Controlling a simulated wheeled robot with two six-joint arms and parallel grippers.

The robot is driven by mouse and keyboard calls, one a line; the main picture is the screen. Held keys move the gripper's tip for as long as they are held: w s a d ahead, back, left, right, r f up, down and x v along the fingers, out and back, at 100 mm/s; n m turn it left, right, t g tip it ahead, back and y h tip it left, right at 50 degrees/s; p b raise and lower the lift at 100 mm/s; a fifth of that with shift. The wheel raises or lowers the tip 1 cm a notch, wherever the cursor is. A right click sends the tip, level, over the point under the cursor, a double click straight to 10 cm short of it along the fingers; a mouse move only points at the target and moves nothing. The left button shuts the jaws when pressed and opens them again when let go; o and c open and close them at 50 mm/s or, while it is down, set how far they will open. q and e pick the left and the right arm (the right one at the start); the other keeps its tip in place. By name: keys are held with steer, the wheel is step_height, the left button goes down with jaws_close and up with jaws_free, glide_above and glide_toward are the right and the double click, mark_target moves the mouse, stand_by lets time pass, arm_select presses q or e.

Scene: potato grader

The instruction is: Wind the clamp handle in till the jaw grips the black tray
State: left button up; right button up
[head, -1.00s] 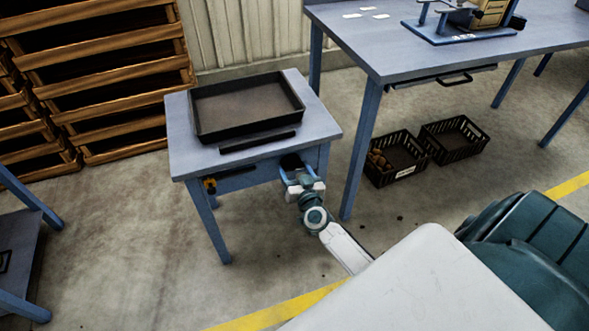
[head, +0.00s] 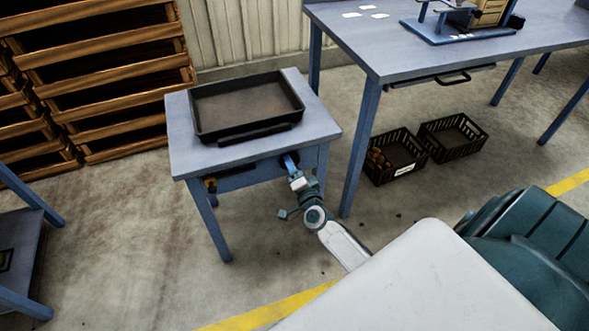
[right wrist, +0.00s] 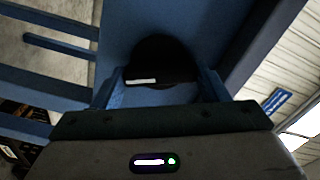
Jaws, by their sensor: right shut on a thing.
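The black tray (head: 212,128) lies on the small blue-grey table (head: 184,148). The dark clamp jaw bar (head: 255,134) lies along the tray's front side, with no clear gap between them in the head view; whether it presses on the tray I cannot tell. My right gripper (head: 290,162) is at the table's front edge, shut on the clamp handle. In the right wrist view the handle's black round knob (right wrist: 163,62) sits between my blue fingers. The handle is mostly hidden in the head view. My left gripper is not in view.
Wooden racks (head: 100,75) stand behind left.

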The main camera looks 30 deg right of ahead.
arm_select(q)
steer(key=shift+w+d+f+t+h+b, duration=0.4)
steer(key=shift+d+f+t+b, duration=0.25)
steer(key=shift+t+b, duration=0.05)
arm_select(e)
steer(key=m, duration=0.9)
steer(key=shift+f, duration=0.15)
steer(key=shift+m, duration=0.4)
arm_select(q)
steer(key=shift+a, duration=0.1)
arm_select(e)
steer(key=o, duration=0.8)
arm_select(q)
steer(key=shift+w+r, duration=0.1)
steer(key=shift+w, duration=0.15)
arm_select(e)
steer(key=shift+o, duration=0.8)
steer(key=shift+s, duration=0.1)
